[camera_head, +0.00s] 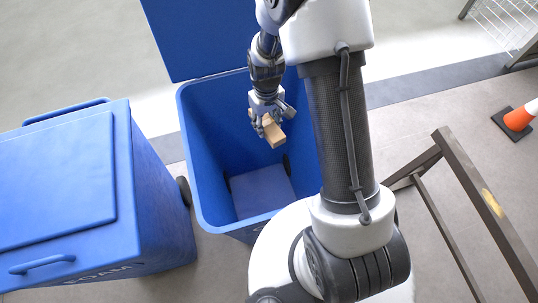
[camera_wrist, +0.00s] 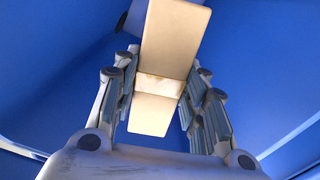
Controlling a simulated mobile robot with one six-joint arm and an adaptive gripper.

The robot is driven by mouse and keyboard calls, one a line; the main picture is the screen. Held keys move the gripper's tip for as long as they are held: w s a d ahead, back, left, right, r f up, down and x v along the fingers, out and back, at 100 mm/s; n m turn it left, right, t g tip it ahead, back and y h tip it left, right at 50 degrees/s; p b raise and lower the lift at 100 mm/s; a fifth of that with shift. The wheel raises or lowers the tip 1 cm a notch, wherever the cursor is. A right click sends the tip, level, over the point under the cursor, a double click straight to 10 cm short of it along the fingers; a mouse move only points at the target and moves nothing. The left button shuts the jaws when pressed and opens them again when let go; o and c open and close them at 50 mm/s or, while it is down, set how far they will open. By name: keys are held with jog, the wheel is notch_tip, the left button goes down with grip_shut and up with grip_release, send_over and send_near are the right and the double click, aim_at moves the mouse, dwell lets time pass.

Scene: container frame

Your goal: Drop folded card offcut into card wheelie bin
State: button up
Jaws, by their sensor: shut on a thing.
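The folded card offcut (camera_head: 274,134) is a small tan block held in my gripper (camera_head: 266,121). In the wrist view the offcut (camera_wrist: 172,40) lies between the two fingers of my gripper (camera_wrist: 160,98), which are shut on it. The open blue wheelie bin (camera_head: 200,165) is below, its lid (camera_head: 195,35) swung back. The gripper and offcut are over the bin's opening, apart from its walls. In the wrist view blue bin walls (camera_wrist: 50,75) surround the offcut. The bin's front label is mostly hidden by my arm.
A second blue bin (camera_head: 60,190), lid shut and marked FOAM, stands to the left. A brown metal frame (camera_head: 480,195) stands at the right. An orange cone (camera_head: 519,118) and a wire rack (camera_head: 505,22) are at the far right. Grey floor behind the bins is clear.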

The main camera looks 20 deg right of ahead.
jog(key=o, duration=1.1)
jog(key=shift+o, duration=0.2)
jog(key=shift+r, duration=0.1)
notch_tip(320, 180, up, 12)
